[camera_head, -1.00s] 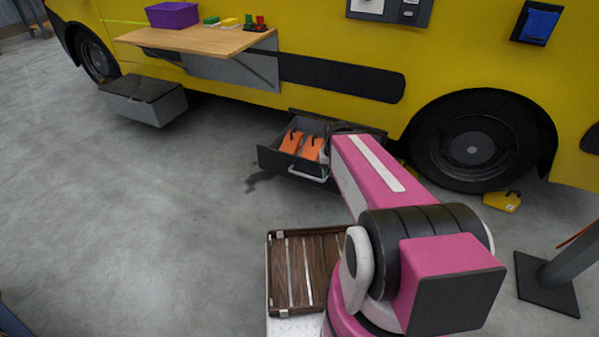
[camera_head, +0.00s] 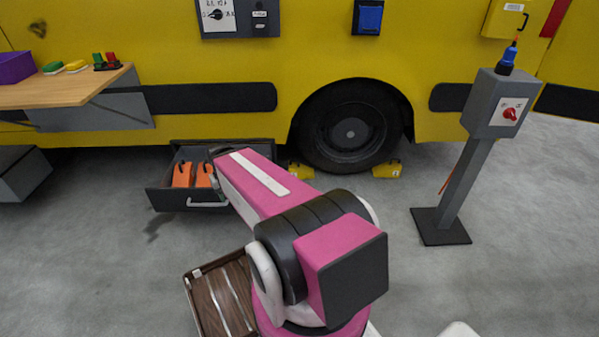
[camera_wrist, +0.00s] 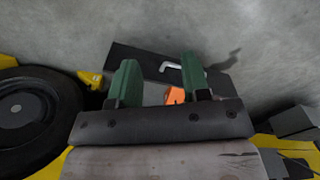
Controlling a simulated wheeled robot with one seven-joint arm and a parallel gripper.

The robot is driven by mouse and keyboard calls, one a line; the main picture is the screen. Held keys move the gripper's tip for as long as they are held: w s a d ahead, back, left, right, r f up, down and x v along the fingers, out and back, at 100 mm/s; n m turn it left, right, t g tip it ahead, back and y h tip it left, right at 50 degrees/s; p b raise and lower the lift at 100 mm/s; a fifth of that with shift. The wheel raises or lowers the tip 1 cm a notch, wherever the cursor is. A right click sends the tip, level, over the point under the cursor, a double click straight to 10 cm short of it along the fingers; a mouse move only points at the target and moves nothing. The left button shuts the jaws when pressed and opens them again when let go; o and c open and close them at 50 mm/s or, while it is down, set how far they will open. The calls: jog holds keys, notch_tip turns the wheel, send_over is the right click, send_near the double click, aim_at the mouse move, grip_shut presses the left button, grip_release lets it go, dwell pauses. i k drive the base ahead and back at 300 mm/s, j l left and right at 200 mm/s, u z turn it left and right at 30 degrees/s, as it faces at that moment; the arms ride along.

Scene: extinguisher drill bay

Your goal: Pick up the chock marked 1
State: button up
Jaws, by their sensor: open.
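Two orange chocks lie side by side in an open drawer (camera_head: 165,201) under the yellow vehicle: a left one (camera_head: 183,174) and a right one (camera_head: 204,175). No number is readable on either. In the wrist view, part of an orange chock (camera_wrist: 174,96) shows between the fingers, mostly hidden by my gripper. My gripper (camera_wrist: 158,68) has green fingers, spread apart with nothing held. It is over the drawer (camera_wrist: 140,58); my arm hides it in the head view.
Yellow chocks (camera_head: 387,170) (camera_head: 300,172) sit at the wheel (camera_head: 350,128). A wooden shelf (camera_head: 80,90) juts out at left, with a grey box (camera_head: 22,175) below. A grey post (camera_head: 455,185) stands at right. A brown slatted tray (camera_head: 222,300) is near my arm.

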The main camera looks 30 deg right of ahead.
aim_at(301, 171)
jog(key=l+z, duration=0.2)
jog(key=l, duration=0.7)
jog(key=i+l+z, duration=0.2)
jog(key=l, duration=0.7)
jog(key=k, duration=0.1)
